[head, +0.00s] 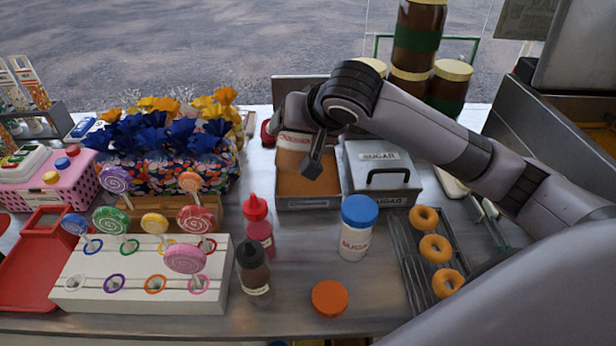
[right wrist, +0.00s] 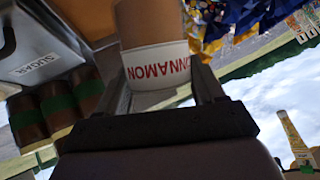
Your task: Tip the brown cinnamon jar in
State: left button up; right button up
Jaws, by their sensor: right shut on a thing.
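My right gripper (head: 314,160) is shut on the cinnamon jar (head: 292,158), above an open metal bin (head: 308,204) labelled SUGAR. The jar has a brown body and a white band with red lettering. In the right wrist view the jar (right wrist: 150,30) sits between the fingers, its CINNAMON lettering upside down. In the head view the gripper and arm partly cover it, and its mouth is not clear. Brown material (head: 310,184) shows inside the bin; I cannot tell whether any is falling. My left gripper is not in view.
A closed sugar bin (head: 382,176) stands right of the open one. An orange lid (head: 329,297), a blue-capped sugar jar (head: 355,230), a red bottle (head: 258,226) and a dark bottle (head: 253,272) stand in front. Doughnuts (head: 435,248) lie right, lollipops in a white stand (head: 130,290) left.

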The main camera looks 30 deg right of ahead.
jog(key=shift+r+n+t+h+b, duration=0.1)
jog(key=shift+n+t+h+b, duration=0.55)
jog(key=shift+t, duration=0.25)
jog(key=shift+t+h+b, duration=0.45)
jog(key=shift+t+b, duration=0.05)
jog(key=shift+b, duration=0.1)
jog(key=shift+r+n+t+b, duration=0.15)
jog(key=shift+n+t+b, duration=0.15)
jog(key=shift+n+b, duration=0.05)
jog(key=shift+r+t+h, duration=0.3)
jog(key=shift+h, duration=0.1)
